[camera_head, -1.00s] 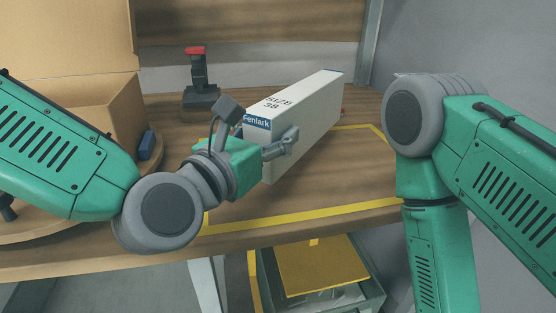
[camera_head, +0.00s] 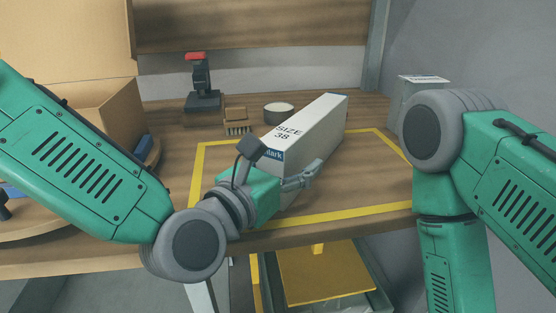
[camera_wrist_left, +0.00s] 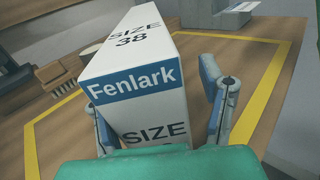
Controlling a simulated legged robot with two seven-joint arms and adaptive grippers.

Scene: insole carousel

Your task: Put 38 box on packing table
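The 38 box (camera_head: 312,130) is a long white carton with a blue Fenlark label and "SIZE 38" on it. It stands on the wooden packing table (camera_head: 375,185), inside the yellow outline. Its label end (camera_wrist_left: 135,85) faces the left wrist camera. My left gripper (camera_head: 272,170) is at the box's near end. In the left wrist view its fingers (camera_wrist_left: 165,105) straddle that end. A gap shows between the right finger and the box; the left finger is close against the other side or partly hidden by it. My right gripper is out of view.
A red-topped stand (camera_head: 202,85), a brush (camera_head: 237,121) and a round roll (camera_head: 279,112) are behind the box. An open cardboard carton (camera_head: 112,110) is at left. A grey box (camera_head: 418,90) is at back right. A yellow-topped bin (camera_head: 322,275) is below the table edge.

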